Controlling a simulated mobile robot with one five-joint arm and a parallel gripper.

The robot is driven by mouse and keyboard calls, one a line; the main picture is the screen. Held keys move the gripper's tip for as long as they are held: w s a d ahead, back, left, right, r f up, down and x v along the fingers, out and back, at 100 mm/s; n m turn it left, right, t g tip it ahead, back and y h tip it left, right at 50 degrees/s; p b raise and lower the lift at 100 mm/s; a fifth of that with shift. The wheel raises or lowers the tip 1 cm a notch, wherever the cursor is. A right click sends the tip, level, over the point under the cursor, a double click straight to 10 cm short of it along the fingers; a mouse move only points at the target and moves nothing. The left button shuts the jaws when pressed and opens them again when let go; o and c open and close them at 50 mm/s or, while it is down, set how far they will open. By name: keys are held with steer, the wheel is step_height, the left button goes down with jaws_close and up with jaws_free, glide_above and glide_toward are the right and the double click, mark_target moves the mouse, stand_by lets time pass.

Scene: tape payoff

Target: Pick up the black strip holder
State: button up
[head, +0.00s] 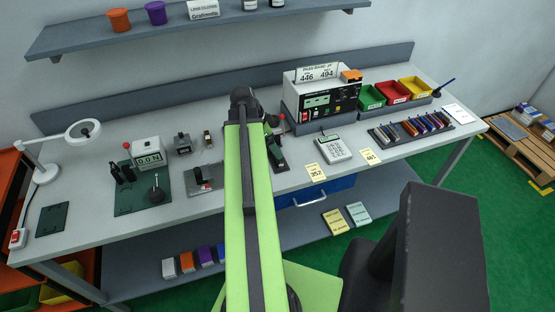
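No object is clearly marked as the black strip holder. A long dark rack (384,141) at the right of the bench holds several coloured slim items. A dark device (277,155) with a red knob stands at mid-bench, just right of my arm and partly hidden by it. Small black upright pieces (116,174) stand on a green mat at the left. My green arm rises through the middle of the view to a black joint. My gripper's fingers cannot be made out, so nothing shows in its grasp.
A lamp (83,130) stands at the left. A shelf (235,27) overhangs the back. The front bench strip left of my arm is mostly clear.

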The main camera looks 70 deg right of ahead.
steer(key=b+x, duration=0.3)
steer(key=x, duration=0.1)
steer(key=shift+f+b, duration=0.3)
steer(key=shift+f, duration=0.1)
steer(key=shift+d+r, duration=0.1)
steer(key=shift+r, duration=0.05)
steer(key=shift+c, duration=0.4)
steer(key=c, duration=1.4)
